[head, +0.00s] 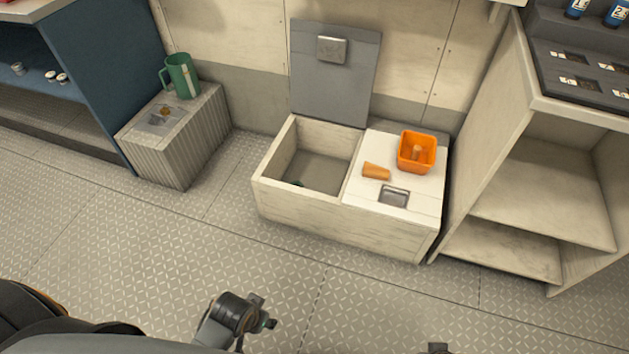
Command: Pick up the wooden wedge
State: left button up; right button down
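A small tapered tan-orange piece (376,171), which looks like the wooden wedge, lies on its side on the closed white lid (412,205) of the low locker. It lies just left of an orange square tub (416,153), apart from it. A similar tan peg-like shape stands inside the tub. My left gripper (256,318) is low in the picture, over the floor and well short of the locker; its fingers are too small and dark to read. Only a dark tip, probably of my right gripper (437,348), shows at the bottom edge.
The locker's left compartment (312,170) is open, its grey lid (333,75) upright behind; a small dark green thing lies inside. A green mug (181,76) stands on a ribbed box (178,136) at left. A shelf unit (545,200) stands close on the right. The floor ahead is clear.

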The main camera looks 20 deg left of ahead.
aim_at(371, 170)
jog(key=i+u, duration=0.2)
jog(key=i, duration=0.5)
jog(key=i+l+u, duration=0.2)
jog(key=i, duration=0.5)
jog(key=j, duration=0.1)
